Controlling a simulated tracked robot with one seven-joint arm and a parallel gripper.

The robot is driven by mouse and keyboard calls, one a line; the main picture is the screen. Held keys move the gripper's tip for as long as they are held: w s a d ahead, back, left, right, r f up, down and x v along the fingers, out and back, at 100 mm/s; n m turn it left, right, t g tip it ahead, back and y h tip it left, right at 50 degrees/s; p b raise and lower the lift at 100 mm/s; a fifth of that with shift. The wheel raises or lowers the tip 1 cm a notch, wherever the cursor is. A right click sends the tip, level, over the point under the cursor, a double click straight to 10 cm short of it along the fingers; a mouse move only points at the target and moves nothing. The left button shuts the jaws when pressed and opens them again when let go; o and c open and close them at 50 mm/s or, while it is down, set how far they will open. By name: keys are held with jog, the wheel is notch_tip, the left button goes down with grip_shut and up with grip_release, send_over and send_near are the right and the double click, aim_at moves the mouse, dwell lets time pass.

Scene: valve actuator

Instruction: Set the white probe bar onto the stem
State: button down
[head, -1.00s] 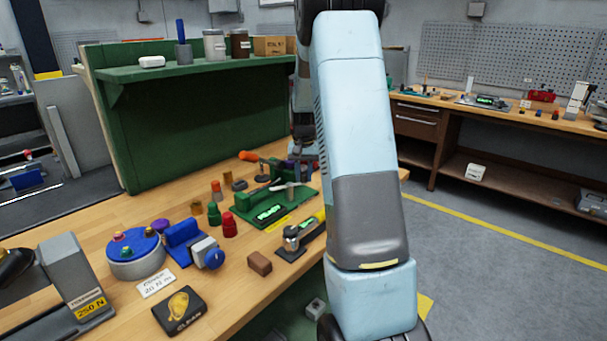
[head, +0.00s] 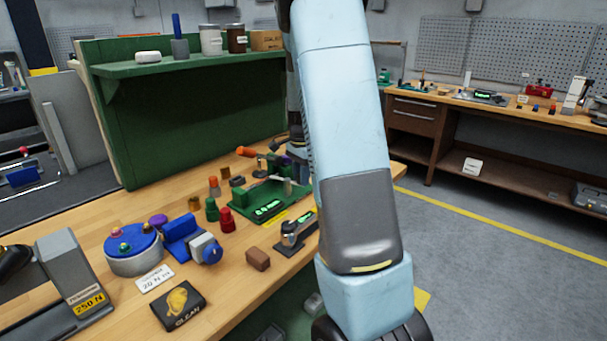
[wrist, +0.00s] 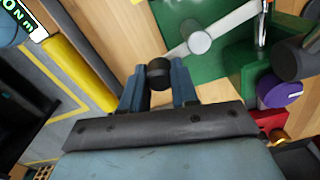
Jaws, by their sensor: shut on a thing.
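In the wrist view the white probe bar (wrist: 232,24) runs slantwise over the green fixture (wrist: 220,62), with a pale grey round piece (wrist: 199,43) along its length. My gripper (wrist: 157,80) is shut on a dark round grip (wrist: 159,70) at the bar's lower-left end, between two blue fingers. I cannot tell whether the bar touches the stem, as the grey piece and the steep view hide the joint. In the head view the green fixture (head: 262,207) with its lit display stands on the bench, and my arm hides most of the gripper.
A purple knob (wrist: 281,92) and a dark cylinder (wrist: 297,60) stand close to the right of the gripper. A yellow bar (wrist: 80,72) lies to the left. In the head view a red bottle (head: 226,219) and a brown block (head: 258,259) stand before the fixture.

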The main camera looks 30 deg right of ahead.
jog(key=shift+a+m, duration=0.65)
jog(key=shift+m, duration=0.55)
jog(key=shift+a+r, duration=0.1)
jog(key=c, duration=1.2)
grip_release()
jog(key=o, duration=0.3)
jog(key=shift+s, duration=0.1)
jog(key=shift+o, duration=0.2)
notch_tip(320, 180, up, 14)
jog(key=shift+f, duration=0.25)
